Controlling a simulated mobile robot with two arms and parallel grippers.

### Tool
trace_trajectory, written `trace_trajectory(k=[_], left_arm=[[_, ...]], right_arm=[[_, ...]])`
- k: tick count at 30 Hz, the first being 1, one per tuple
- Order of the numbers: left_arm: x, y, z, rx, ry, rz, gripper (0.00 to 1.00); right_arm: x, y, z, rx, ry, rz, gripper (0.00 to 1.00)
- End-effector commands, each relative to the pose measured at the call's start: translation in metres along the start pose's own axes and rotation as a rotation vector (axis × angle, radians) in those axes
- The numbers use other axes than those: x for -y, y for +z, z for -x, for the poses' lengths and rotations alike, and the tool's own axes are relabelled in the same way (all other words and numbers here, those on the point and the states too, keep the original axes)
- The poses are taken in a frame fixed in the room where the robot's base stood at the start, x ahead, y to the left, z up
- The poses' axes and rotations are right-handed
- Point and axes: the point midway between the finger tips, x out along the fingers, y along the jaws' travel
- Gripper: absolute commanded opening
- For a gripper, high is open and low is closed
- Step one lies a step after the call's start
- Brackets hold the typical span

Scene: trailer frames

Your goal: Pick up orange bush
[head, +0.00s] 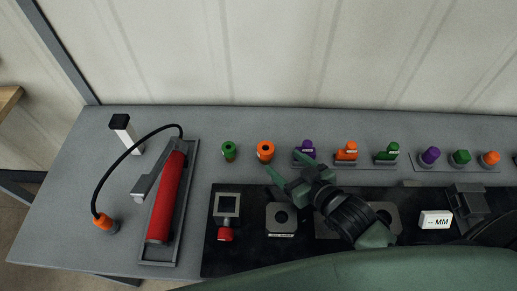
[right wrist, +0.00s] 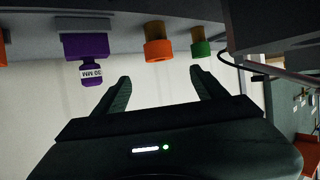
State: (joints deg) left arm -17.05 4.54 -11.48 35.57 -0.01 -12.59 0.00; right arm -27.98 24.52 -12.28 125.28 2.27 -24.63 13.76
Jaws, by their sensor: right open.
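The orange bush (head: 265,150) is a short orange ring with a dark hole in its top, standing on the grey bench. It also shows in the right wrist view (right wrist: 158,48), where the picture looks upside down. My right gripper (head: 286,166) is open and empty, its two fingers pointing toward the bush from the right front. In the right wrist view my fingertips (right wrist: 160,76) are spread, with the bush beyond and between them, apart from both. My left gripper is not in view.
A green bush (head: 229,150) stands left of the orange one. A purple part (head: 306,151) marked 30 MM is close to its right. A red cylinder (head: 168,198) with a black hose lies at left. A black plate (head: 240,262) with square blocks lies in front.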

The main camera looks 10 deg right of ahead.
Motion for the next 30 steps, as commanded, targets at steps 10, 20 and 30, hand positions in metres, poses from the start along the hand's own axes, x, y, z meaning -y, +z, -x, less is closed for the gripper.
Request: trace_trajectory(k=[10, 20, 30], left_arm=[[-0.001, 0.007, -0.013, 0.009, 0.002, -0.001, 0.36], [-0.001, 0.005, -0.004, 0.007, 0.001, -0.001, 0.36], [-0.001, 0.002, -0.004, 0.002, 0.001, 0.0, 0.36]], right_arm=[[-0.001, 0.012, -0.022, -0.002, 0.001, 0.0, 0.72], [-0.001, 0.011, -0.066, -0.001, 0.001, 0.0, 0.72], [0.0, 0.013, -0.084, 0.0, 0.0, 0.0, 0.72]])
